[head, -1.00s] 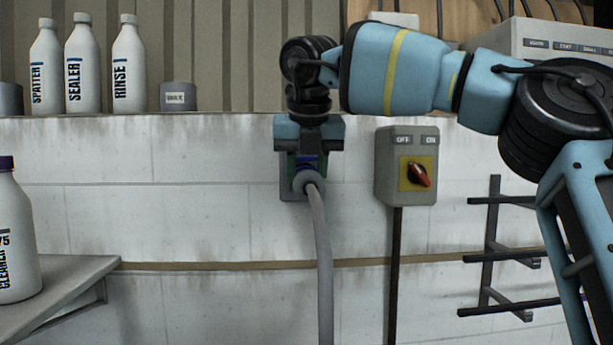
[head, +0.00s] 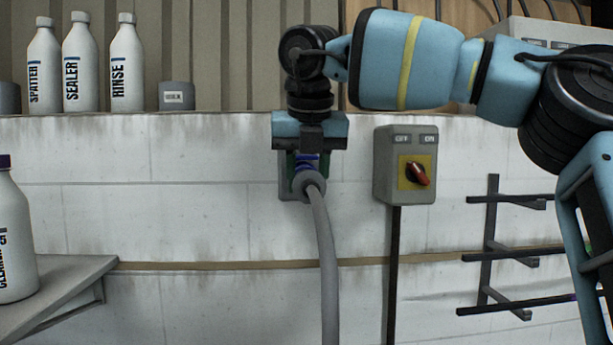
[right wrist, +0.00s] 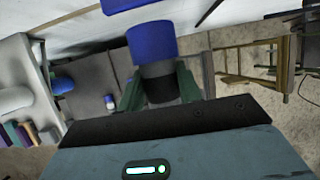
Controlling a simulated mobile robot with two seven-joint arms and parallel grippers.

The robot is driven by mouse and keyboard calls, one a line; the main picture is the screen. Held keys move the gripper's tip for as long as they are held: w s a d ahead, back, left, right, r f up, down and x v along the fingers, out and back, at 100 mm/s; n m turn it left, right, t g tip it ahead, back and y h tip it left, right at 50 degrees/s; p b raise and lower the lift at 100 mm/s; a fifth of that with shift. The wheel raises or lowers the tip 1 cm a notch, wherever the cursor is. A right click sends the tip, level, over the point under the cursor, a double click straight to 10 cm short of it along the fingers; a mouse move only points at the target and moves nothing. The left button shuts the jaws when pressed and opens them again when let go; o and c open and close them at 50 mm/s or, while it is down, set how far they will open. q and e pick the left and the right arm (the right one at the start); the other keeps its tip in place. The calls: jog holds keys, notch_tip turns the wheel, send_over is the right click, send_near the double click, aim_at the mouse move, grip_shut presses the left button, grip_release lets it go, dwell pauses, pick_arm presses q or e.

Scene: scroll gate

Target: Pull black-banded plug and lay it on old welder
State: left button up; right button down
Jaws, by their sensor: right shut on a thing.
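My right gripper (head: 308,162) is shut on the black-banded plug (head: 306,168), in front of the grey wall socket (head: 286,185). In the right wrist view the plug's blue body and black band (right wrist: 160,84) show between the green fingers (right wrist: 160,90). A grey cable (head: 322,250) hangs down from the plug. The gripper hides most of the socket, so I cannot tell how far the plug is out of it. I cannot identify the old welder for sure. My left gripper is not in view.
A switch box (head: 405,165) with a red knob is mounted right of the socket. A black rack (head: 492,250) is at the lower right. White bottles (head: 80,65) stand on the ledge at left. A cleaner bottle (head: 12,240) stands on a low shelf (head: 75,275).

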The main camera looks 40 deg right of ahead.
jog(key=shift+s+a, duration=0.35)
jog(key=shift+s, duration=0.1)
dwell(0.7)
